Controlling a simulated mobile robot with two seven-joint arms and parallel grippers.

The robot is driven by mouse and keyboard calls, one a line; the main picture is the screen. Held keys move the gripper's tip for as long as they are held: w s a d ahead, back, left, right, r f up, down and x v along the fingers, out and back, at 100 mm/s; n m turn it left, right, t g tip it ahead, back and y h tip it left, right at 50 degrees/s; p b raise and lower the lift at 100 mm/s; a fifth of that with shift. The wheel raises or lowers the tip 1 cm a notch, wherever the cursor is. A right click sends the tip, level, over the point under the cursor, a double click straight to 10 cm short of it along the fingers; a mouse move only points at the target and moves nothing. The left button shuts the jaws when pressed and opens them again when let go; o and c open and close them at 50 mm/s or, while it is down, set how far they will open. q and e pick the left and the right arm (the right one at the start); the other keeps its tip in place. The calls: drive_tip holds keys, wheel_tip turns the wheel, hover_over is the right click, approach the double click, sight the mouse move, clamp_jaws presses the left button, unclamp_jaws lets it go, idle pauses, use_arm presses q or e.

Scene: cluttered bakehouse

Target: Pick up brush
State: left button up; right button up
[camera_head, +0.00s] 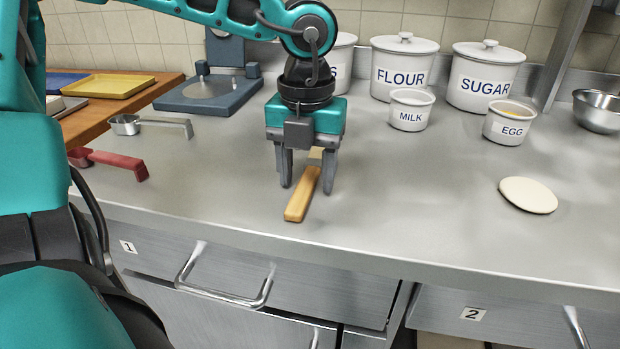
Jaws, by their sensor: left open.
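The brush (301,196) has a light wooden handle and lies on the steel counter (400,200), its handle pointing toward the front edge. Its paler far end (316,153) is partly hidden behind my left gripper. My left gripper (307,186) points down over the brush, its two fingers apart, one on each side of the handle. I cannot tell whether the fingers touch the handle. My right gripper is not in view.
Behind stand the flour (402,50) and sugar (470,92) canisters, with milk (411,120) and egg (503,133) pots in front. A flat dough round (528,195) lies right. A red-handled scoop (115,163), a metal scoop (160,121) and a blue-grey press (190,97) are left.

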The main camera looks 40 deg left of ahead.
use_arm(q)
drive_tip(key=shift+c, duration=0.3)
drive_tip(key=c, duration=0.9)
drive_tip(key=shift+r, duration=0.1)
drive_tip(key=shift+r+p, duration=3.1)
drive_tip(key=shift+r, duration=10.9)
